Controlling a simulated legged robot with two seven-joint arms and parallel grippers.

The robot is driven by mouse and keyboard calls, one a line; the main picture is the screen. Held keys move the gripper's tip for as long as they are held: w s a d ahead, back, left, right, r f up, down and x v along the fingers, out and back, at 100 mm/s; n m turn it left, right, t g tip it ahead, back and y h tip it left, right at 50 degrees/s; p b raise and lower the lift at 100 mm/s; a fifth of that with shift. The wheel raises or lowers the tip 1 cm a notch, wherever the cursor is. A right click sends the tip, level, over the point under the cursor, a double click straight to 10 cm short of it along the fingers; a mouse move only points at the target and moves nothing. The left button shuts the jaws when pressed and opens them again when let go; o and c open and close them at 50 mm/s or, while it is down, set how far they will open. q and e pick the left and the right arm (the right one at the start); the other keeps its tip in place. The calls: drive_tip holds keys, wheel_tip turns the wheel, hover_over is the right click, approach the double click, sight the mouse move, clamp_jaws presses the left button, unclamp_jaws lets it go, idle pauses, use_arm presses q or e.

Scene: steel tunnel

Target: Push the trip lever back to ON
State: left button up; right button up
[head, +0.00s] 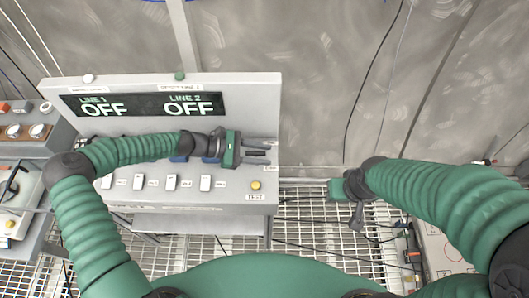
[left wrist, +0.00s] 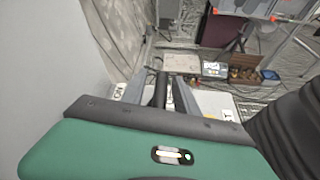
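My left gripper (head: 266,153) is at the right end of the grey control panel (head: 240,100), its fingers pointing right. In the left wrist view its two grey fingers (left wrist: 159,88) stand apart with a dark bar, which looks like the trip lever (left wrist: 160,92), between them. I cannot tell whether a finger touches it. In the head view the lever is hard to make out among the dark fingers. The panel's display (head: 145,104) reads LINE 1 OFF and LINE 2 OFF. My right gripper (head: 357,212) hangs right of the panel, clear of it; its finger opening is unclear.
White rocker switches (head: 172,182) and a yellow TEST button (head: 256,185) line the panel's lower face. Another console (head: 30,130) stands at the left. The grated floor (head: 310,215) and a steel wall (head: 330,80) with hanging cables lie right of the panel.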

use_arm(q)
drive_tip(key=shift+w+d+f, duration=0.1)
drive_tip(key=shift+d+f, duration=0.1)
drive_tip(key=shift+d, duration=0.1)
drive_tip(key=shift+a, duration=0.1)
clamp_jaws()
idle(1.2)
